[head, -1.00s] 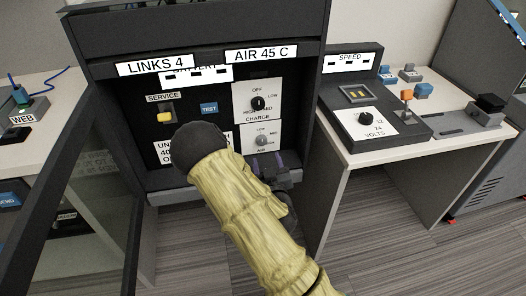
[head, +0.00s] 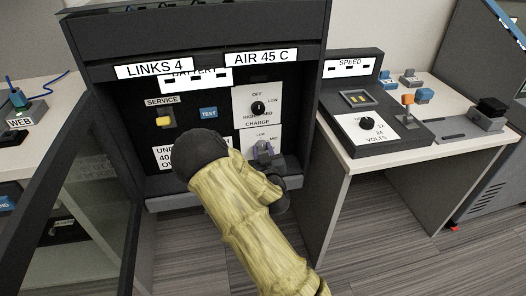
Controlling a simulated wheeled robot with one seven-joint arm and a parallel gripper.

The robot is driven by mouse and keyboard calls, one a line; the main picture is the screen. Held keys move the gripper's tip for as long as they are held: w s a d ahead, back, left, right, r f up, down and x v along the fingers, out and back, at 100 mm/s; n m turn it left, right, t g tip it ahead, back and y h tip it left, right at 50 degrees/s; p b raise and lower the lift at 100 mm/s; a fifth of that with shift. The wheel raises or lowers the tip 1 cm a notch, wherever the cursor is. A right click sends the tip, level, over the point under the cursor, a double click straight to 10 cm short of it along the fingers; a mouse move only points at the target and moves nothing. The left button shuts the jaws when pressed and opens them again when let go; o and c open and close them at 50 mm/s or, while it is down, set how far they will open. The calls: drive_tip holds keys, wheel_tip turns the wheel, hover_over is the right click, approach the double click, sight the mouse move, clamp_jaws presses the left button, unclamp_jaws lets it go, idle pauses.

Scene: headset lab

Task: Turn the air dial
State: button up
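The air dial (head: 262,145) is a small grey knob on a white plate at the lower right of the dark cabinet's panel. The plate shows LOW and MED marks; its lower part is hidden by my gripper. I cannot tell whether the fingers touch or hold the knob. My yellow-sleeved arm hides much of the gripper and the lower panel.
The black charge dial (head: 258,108) sits just above the air dial. A blue TEST button (head: 208,113) and a yellow service switch (head: 164,121) are to the left. The cabinet's open glass door (head: 85,215) stands at left. A desk (head: 345,158) with a volts dial stands right.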

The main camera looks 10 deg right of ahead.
drive_tip(key=shift+c, duration=1)
drive_tip(key=shift+d+m, duration=0.1)
drive_tip(key=shift+m, duration=0.3)
drive_tip(key=m, duration=0.4)
drive_tip(key=m+b, duration=0.1)
drive_tip(key=m, duration=0.5)
drive_tip(key=shift+d, duration=0.1)
drive_tip(key=m, duration=0.2)
drive_tip(key=m+b, duration=0.1)
drive_tip(key=m, duration=0.2)
drive_tip(key=shift+g+y, duration=0.3)
drive_tip(key=m, duration=0.5)
drive_tip(key=shift+y, duration=0.4)
